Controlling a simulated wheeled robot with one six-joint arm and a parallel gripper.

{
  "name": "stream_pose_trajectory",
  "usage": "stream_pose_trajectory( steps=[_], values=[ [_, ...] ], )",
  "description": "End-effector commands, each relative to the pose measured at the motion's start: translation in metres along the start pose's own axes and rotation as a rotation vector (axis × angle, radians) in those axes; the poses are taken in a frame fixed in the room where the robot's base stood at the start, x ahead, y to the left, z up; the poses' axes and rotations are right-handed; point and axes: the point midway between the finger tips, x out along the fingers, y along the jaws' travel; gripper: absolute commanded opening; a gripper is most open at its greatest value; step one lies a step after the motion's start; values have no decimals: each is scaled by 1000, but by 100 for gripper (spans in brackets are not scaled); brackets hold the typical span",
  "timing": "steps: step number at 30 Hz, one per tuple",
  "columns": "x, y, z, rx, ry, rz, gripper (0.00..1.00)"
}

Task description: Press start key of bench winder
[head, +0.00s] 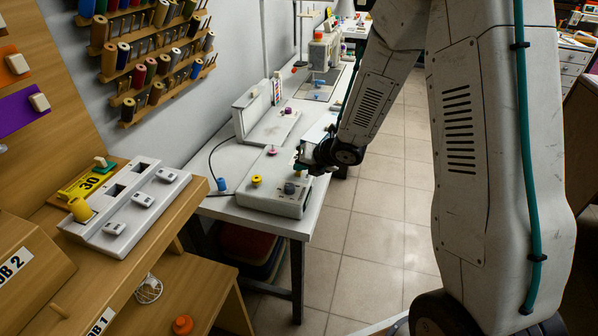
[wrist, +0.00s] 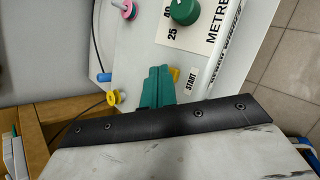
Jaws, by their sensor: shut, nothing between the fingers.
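The bench winder (head: 262,198) is a pale box near the front end of the white table in the head view. In the wrist view its panel (wrist: 150,45) carries a green knob (wrist: 184,11), a METRE scale and a START label (wrist: 191,80). A yellow key (wrist: 175,74) sits beside that label, partly hidden by my fingers. My gripper (wrist: 158,76) has teal fingers shut together with nothing between them. The fingertips lie just left of the yellow key in the wrist view; I cannot tell if they touch it. In the head view my gripper (head: 301,162) is over the winder's right side.
A yellow spool (wrist: 115,97) and a pink spool (wrist: 127,8) are on the winder's left side. A sewing machine (head: 324,50) stands farther back. A wooden desk with a grey tray (head: 128,207) is at left. Tiled floor is clear.

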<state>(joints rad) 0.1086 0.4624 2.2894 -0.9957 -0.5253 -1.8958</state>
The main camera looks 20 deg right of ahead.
Motion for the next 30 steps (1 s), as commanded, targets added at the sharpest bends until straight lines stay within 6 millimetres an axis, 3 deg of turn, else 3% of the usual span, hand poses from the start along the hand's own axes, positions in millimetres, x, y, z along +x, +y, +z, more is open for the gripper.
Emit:
stream_pose_trajectory(
  steps=[30],
  values=[
    [-10,7,7,0,0,0,0]
  ],
)
